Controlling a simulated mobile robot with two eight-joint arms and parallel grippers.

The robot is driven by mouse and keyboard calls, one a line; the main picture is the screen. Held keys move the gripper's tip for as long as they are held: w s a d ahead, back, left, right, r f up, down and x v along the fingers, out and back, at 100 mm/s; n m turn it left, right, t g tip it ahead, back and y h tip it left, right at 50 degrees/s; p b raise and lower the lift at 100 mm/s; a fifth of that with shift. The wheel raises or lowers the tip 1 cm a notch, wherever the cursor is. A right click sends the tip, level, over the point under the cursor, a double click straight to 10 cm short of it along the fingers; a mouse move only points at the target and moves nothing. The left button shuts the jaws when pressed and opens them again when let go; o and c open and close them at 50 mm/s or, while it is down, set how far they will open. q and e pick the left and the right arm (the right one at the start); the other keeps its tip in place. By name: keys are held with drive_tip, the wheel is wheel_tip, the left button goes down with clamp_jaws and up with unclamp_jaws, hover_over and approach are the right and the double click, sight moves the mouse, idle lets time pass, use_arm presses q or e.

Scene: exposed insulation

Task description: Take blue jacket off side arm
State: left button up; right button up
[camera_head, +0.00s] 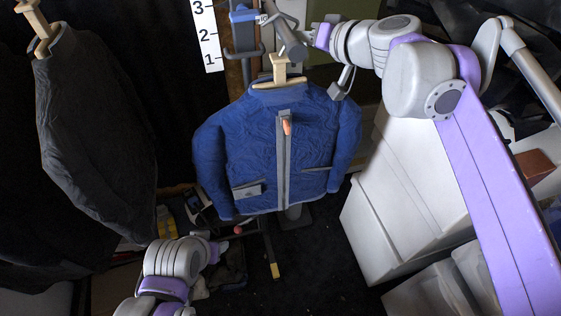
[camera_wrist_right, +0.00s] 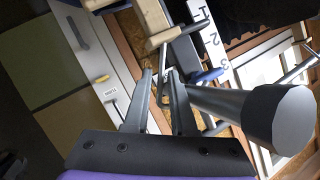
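The blue jacket (camera_head: 245,150) hangs upright, front facing me, on a wooden hanger (camera_head: 279,72) under the grey tubular side arm (camera_head: 287,32). The right wrist view shows part of the hanger (camera_wrist_right: 155,25) and the thick round end of the side arm (camera_wrist_right: 270,118). My right gripper (camera_wrist_right: 160,73) is open; its two fingers stand on either side of the thin metal hanger hook (camera_wrist_right: 158,92), with gaps visible. In the head view my right gripper (camera_head: 308,36) is beside the side arm, above the jacket. My left gripper (camera_head: 245,233) is low, below the jacket's hem; its fingers are unclear.
A dark jacket (camera_head: 85,130) hangs on another hanger at the left. White boxes (camera_head: 405,195) stand at the right. A numbered white scale (camera_head: 207,35) and blue-tipped hooks (camera_head: 242,14) are behind the side arm. A stand leg (camera_head: 271,255) reaches the dark floor.

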drive_tip(key=shift+c, duration=0.3)
clamp_jaws()
idle(1.2)
